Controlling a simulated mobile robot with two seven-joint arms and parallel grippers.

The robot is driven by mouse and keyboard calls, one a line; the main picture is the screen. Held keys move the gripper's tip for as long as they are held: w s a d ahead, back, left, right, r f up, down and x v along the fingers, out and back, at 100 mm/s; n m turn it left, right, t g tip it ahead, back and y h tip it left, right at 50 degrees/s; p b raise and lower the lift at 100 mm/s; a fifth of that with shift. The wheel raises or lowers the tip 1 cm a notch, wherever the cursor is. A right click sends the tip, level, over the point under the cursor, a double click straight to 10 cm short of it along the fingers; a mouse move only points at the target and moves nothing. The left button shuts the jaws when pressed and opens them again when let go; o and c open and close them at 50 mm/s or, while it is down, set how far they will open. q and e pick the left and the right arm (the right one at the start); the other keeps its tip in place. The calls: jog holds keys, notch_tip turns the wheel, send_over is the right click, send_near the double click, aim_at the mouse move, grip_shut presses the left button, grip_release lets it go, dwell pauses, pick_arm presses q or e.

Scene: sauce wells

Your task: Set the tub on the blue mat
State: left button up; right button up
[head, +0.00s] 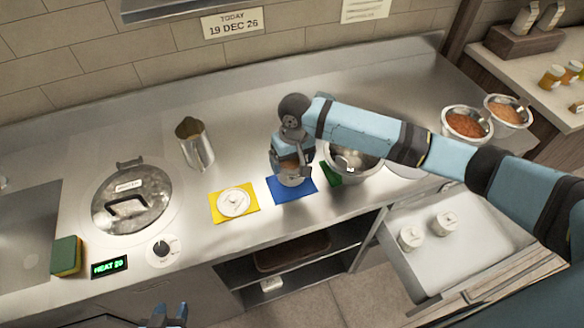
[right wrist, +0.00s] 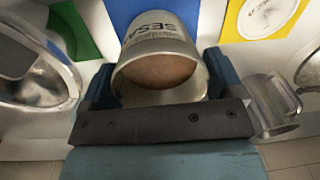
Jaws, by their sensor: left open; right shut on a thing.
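The tub (head: 291,177) is a pale round container marked "SESA…" with brown contents, which also shows in the right wrist view (right wrist: 158,68). My right gripper (head: 290,162) is shut on it, one finger on each side. The blue mat (head: 305,189) lies on the steel counter beneath the tub, and its blue shows behind the tub in the right wrist view (right wrist: 122,12). I cannot tell whether the tub's base touches the mat. My left gripper (head: 168,316) is open and empty at the bottom edge, away from the tub.
A yellow mat (head: 216,208) with a white lid (head: 234,203) lies left of the blue mat. A metal bowl (head: 345,167) stands right, by a green mat (head: 328,174). A metal jug (head: 196,150) stands behind. An open drawer (head: 470,255) holds two tubs.

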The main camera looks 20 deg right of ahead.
jog(key=shift+f, duration=2.05)
jog(key=shift+f, duration=0.1)
jog(key=o, duration=0.9)
jog(key=shift+c, duration=0.2)
notch_tip(320, 180, up, 12)
jog(key=shift+d+b, duration=0.35)
jog(key=shift+b, duration=0.05)
